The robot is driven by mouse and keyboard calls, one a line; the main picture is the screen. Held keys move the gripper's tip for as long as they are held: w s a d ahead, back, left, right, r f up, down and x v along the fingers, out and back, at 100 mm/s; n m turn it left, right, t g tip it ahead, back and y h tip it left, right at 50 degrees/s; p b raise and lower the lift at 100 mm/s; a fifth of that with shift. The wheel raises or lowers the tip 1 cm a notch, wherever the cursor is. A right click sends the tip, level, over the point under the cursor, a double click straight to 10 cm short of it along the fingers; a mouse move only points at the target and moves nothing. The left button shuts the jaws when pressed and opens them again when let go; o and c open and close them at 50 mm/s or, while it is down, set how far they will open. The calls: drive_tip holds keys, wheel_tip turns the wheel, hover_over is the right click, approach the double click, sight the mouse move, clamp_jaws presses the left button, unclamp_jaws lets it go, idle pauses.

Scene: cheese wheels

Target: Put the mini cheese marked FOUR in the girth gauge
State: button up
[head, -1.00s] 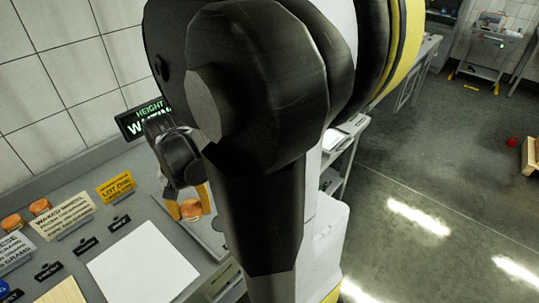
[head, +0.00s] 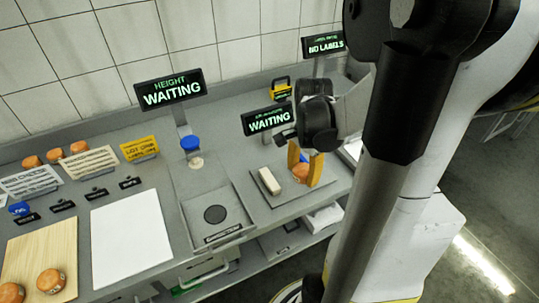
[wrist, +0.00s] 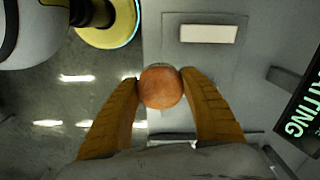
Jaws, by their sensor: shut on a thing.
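My gripper (head: 305,168) has its two yellow fingers shut on a small orange mini cheese (head: 300,173). In the wrist view the cheese (wrist: 161,87) sits between the fingertips (wrist: 160,86), round face toward the camera. No FOUR mark can be read on it. The gripper holds it over or at a grey plate (head: 262,192) with a pale block (head: 269,181), under a second WAITING sign (head: 268,120) whose top line is unclear; this looks like the girth gauge. The pale block (wrist: 208,33) is apart from the cheese. Whether the cheese touches the plate is unclear.
The height gauge (head: 192,145), with a blue knob and a HEIGHT WAITING sign (head: 170,88), stands left. A tray with a dark disc (head: 215,214), a white sheet (head: 131,240) and a wooden board (head: 45,252) with cheeses are further left. A NO LABELS sign (head: 324,44) stands behind.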

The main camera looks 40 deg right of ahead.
drive_tip(key=b, duration=0.3)
hover_over(285, 178)
wheel_tip(285, 178, down, 6)
drive_tip(key=shift+r, duration=0.25)
drive_tip(key=shift+f+b, duration=0.65)
drive_tip(key=shift+f, duration=1.2)
drive_tip(key=shift+f, duration=0.1)
drive_tip(key=shift+f, duration=0.15)
drive_tip(key=o, duration=1.2)
drive_tip(key=shift+r, duration=0.2)
